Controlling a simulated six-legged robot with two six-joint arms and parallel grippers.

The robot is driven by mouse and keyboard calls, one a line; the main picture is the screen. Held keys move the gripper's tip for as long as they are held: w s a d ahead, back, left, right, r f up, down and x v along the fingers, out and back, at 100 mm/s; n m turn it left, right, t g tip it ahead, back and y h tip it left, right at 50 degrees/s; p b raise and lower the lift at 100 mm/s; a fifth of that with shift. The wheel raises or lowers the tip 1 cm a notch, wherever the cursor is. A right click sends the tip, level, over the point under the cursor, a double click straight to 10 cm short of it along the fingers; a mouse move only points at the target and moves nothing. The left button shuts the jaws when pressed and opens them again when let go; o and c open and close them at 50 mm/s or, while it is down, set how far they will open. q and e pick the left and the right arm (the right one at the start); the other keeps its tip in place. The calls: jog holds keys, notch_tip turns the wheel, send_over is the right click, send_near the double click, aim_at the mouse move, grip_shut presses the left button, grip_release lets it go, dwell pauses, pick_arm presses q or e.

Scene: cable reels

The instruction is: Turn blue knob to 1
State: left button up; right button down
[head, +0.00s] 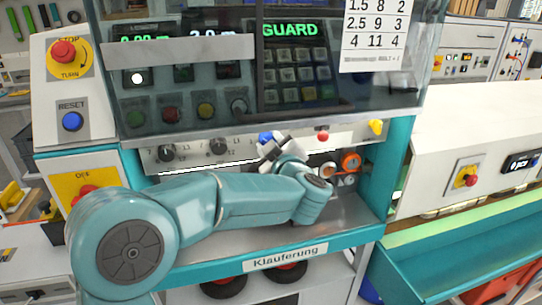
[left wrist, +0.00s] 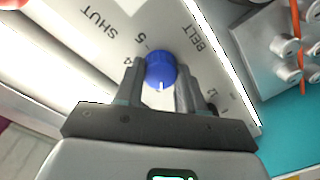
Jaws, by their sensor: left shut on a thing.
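The blue knob (left wrist: 161,68) sits on a pale panel in the left wrist view, with a white mark on its edge facing down the picture. Around it the panel carries 4, 5, SHUT, BELT and small figures at the right, partly hidden by a finger. My left gripper (left wrist: 160,84) is shut on the knob, one dark finger on each side. In the head view the blue knob (head: 265,137) shows just beyond my left gripper (head: 271,147), at the panel under the guard. My right gripper is not in view.
Two black knobs (head: 218,147) are left of the blue one. A red knob (head: 323,135) and a yellow one (head: 376,126) are to its right. A clear guard (head: 240,75) hangs above. A blue reset button (head: 72,121) is far left.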

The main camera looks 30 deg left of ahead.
pick_arm(q)
jog(key=shift+n+t+b, duration=0.3)
jog(key=shift+n+b, duration=3.65)
jog(key=shift+n, duration=0.75)
jog(key=o, duration=1)
jog(key=shift+s, duration=0.1)
jog(key=shift+o, duration=0.2)
jog(key=b+v, duration=0.1)
jog(key=v, duration=1.5)
jog(key=shift+s+r+b, duration=0.15)
jog(key=shift+r+b, duration=0.05)
jog(key=shift+b, duration=0.15)
